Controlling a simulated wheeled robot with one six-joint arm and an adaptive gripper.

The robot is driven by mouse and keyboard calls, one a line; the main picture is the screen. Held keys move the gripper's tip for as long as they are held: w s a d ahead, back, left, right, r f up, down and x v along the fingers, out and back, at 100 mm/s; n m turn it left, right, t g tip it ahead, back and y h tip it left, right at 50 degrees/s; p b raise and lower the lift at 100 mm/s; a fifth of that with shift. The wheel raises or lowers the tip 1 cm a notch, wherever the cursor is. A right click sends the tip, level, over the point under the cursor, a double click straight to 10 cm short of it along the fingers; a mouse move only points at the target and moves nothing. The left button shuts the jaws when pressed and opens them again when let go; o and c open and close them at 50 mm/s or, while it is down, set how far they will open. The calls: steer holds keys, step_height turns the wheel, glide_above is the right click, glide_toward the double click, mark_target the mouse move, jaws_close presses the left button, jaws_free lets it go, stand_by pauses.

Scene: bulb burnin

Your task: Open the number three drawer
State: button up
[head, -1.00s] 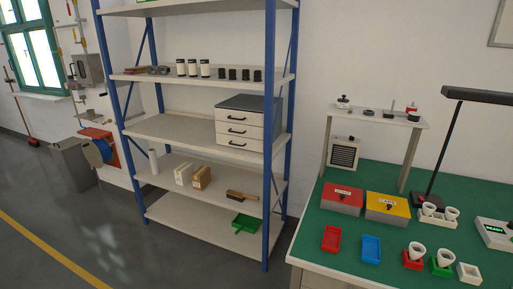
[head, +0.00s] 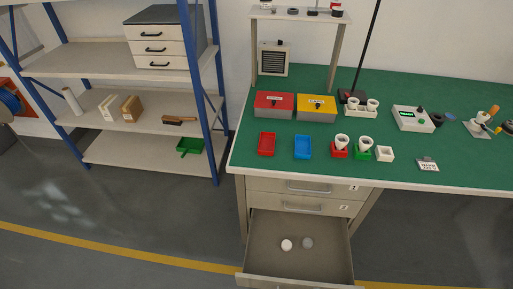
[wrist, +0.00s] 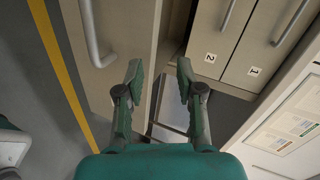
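The lowest visible drawer under the workbench is pulled well out, below the two marked 1 and 2; I see no number on it. In the head view its front (head: 300,282) is at the bottom edge, and a white and a grey round object lie inside. In the wrist view, its front panel (wrist: 125,30) with a bar handle (wrist: 94,40) is at upper left. My gripper (wrist: 160,75) is open, and its fingers are empty and clear of that handle. Drawer two (head: 300,203) and drawer one (head: 300,187) are shut. My gripper is out of the head view.
The green-topped workbench (head: 400,165) holds red and yellow boxes, small trays, cups and a tester. A blue-posted shelf (head: 105,150) with a small drawer cabinet (head: 160,48) stands to the left. The grey floor (head: 120,205) left of the open drawer is clear.

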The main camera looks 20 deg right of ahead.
steer(key=s+a+r+n+t+y, duration=0.1)
steer(key=s+a+r+n, duration=0.3)
steer(key=r, duration=0.9)
steer(key=s+a+r+n+y, duration=0.3)
steer(key=s+a+r+n, duration=0.1)
steer(key=r+n, duration=0.6)
steer(key=s+a+r+n+t+y, duration=0.1)
steer(key=s+a+r+n, duration=0.3)
steer(key=r, duration=1.2)
steer(key=s+n+y, duration=0.1)
steer(key=n, duration=0.2)
steer(key=shift+r+n+t, duration=0.3)
steer(key=shift+r+n, duration=0.1)
steer(key=shift+d, duration=0.1)
